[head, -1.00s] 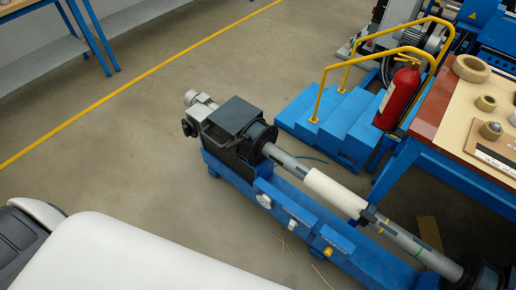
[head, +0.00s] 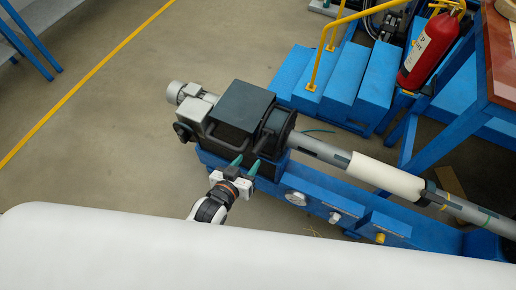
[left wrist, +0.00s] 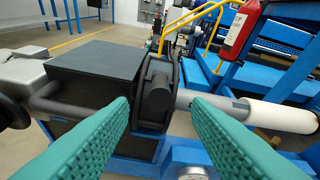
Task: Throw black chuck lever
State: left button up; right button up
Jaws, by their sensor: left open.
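The black headstock (head: 240,110) of the blue winder carries a round black chuck (head: 279,126) on its right side. In the left wrist view a thick black bar (left wrist: 157,88), which looks like the chuck lever, stands upright at the chuck, ahead between my fingers. In the head view I cannot separate the lever from the dark chuck. My left gripper (head: 246,163), with green fingertips, is open and empty at the near side of the headstock, just below the chuck. Its green fingers (left wrist: 160,112) are wide apart in the left wrist view. My right gripper is not in view.
A grey shaft with a white sleeve (head: 385,176) runs right from the chuck above the blue bed (head: 320,205). Blue steps (head: 330,92) with yellow rails and a red fire extinguisher (head: 428,52) stand behind. Open floor (head: 120,130) lies to the left.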

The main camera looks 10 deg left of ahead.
aim_at(258, 149)
pick_arm(q)
jog(key=x, duration=0.8)
jog(key=shift+w+d+f+b, duration=0.15)
jog(key=shift+w+b, duration=0.05)
jog(key=shift+b, duration=0.2)
grip_shut()
